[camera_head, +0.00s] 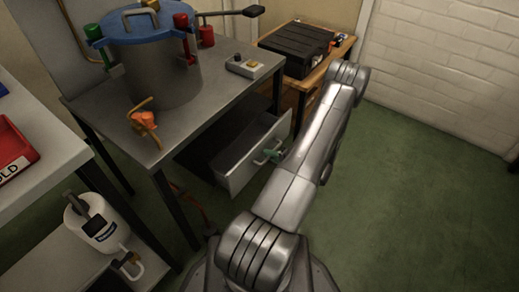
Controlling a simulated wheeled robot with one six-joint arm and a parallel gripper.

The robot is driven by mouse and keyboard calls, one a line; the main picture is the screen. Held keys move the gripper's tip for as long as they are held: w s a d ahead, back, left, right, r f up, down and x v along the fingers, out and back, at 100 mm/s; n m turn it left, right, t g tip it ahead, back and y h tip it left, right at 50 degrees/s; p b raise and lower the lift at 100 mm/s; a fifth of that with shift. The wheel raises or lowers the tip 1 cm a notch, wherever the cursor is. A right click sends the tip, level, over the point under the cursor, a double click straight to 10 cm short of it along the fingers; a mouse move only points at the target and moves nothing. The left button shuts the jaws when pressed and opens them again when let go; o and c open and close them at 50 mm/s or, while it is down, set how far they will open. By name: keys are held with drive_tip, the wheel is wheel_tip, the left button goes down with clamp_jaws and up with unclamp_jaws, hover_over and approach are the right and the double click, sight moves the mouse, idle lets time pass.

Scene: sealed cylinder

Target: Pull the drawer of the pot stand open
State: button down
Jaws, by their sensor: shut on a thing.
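The pot stand (205,129) is a grey metal table with dark legs. Its drawer (248,158) has a pale front and stands partly out from under the tabletop, with its dark inside showing. My gripper (269,155) is at the drawer front, shut on the drawer handle. The green part at the handle is small, and my arm hides some of the area to its right. A large grey pot (158,72) with a blue lid ring and red and green clamps stands on the table.
A wooden table with a black case (297,48) stands behind. A shelf with a white container (95,222) is at left. Green floor is clear at right.

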drive_tip(key=f+v, duration=0.3)
drive_tip(key=v, duration=1.2)
drive_tip(key=shift+s+d, duration=0.25)
drive_tip(key=shift+d, duration=0.3)
drive_tip(key=c, duration=1.5)
unclamp_jaws()
drive_tip(key=shift+c, duration=0.2)
drive_tip(key=p+v, duration=0.2)
drive_tip(key=v, duration=1.1)
drive_tip(key=shift+s+d, duration=0.25)
drive_tip(key=shift+d, duration=0.05)
drive_tip(key=b+x, duration=0.2)
drive_tip(key=x, duration=1.2)
drive_tip(key=shift+a, duration=0.15)
